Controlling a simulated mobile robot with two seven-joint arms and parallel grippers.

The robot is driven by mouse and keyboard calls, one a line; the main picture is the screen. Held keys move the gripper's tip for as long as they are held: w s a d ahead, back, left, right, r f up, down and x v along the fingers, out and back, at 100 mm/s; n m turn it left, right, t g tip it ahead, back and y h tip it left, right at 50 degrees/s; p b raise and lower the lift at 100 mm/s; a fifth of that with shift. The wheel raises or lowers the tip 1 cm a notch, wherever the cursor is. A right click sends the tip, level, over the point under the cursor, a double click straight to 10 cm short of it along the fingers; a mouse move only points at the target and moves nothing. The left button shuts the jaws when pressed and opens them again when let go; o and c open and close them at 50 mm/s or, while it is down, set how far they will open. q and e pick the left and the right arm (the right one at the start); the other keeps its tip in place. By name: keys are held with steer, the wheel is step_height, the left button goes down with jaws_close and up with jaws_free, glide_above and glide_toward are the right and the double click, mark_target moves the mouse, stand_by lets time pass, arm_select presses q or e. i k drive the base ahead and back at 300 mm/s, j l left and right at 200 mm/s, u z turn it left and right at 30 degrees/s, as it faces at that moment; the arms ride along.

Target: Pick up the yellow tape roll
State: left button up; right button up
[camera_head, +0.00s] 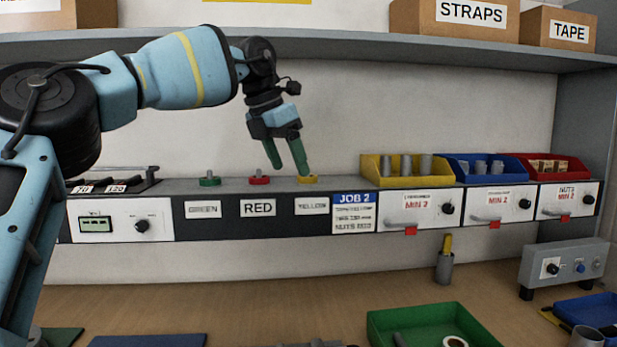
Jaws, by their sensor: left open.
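The yellow tape roll (307,180) is a small flat yellow ring on the dark ledge, above the label reading YELLOW. My left gripper (291,171) reaches down from the upper left with two green fingers spread apart and nothing between them. The left fingertip is to the left, between the red and yellow rolls. I cannot tell whether the right fingertip touches the roll. My right gripper is not in view.
A red roll (259,178) and a green roll (209,180) sit left on the same ledge (235,188). Yellow (370,172), blue and red bins stand to the right. An overhead shelf (330,47) holds boxes. A green tray (385,318) lies on the bench below.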

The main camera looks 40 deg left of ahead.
mark_target(314, 179)
steer(key=i+j, duration=0.7)
steer(key=j, duration=0.2)
